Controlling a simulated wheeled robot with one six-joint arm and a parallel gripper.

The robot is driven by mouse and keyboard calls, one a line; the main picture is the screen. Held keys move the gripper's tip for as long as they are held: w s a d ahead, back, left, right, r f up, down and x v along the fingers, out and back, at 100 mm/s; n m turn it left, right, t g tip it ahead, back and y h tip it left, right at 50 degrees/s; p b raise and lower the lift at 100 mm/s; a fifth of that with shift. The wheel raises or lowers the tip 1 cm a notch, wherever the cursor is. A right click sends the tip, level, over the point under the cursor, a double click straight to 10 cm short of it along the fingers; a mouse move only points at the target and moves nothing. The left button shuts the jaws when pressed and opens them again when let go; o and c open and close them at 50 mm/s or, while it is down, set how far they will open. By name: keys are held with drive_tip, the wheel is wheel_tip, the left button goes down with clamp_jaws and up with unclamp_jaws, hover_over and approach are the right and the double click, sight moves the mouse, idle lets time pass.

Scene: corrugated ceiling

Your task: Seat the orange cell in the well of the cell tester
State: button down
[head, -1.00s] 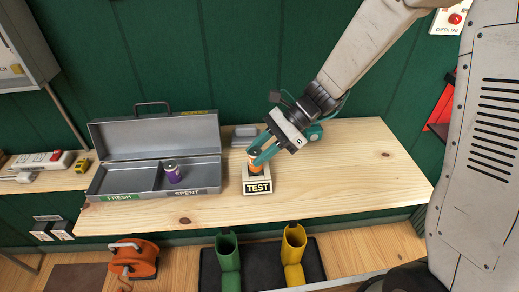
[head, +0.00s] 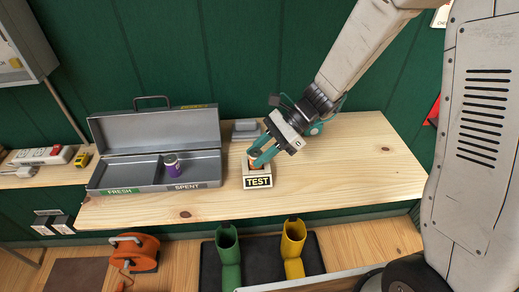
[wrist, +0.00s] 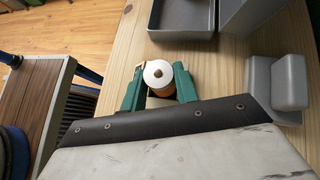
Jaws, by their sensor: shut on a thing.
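The orange cell (head: 254,164) is between the teal fingers of my gripper (head: 257,161), which is shut on it. In the wrist view the cell's white top with a small central stud (wrist: 158,73) shows between the two fingers (wrist: 159,90), with a little orange below it. The cell tester (head: 258,182), a pale block with a TEST label, is on the workbench directly under the fingers. The cell looks upright and low at the tester's well. The fingers hide the well, so I cannot tell whether the cell's base is fully down in it.
An open grey toolbox (head: 150,142) stands left of the tester, with FRESH and SPENT compartments. A purple cell (head: 171,166) stands in the SPENT one. A grey object (head: 246,130) lies behind the tester. The bench's right side (head: 370,160) is clear.

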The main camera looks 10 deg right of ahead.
drive_tip(key=shift+f, duration=0.25)
drive_tip(key=c, duration=1)
unclamp_jaws()
drive_tip(key=shift+o, duration=0.2)
drive_tip(key=shift+d+r, duration=0.1)
drive_tip(key=v, duration=0.7)
drive_tip(key=shift+d, duration=0.25)
drive_tip(key=shift+r, duration=0.15)
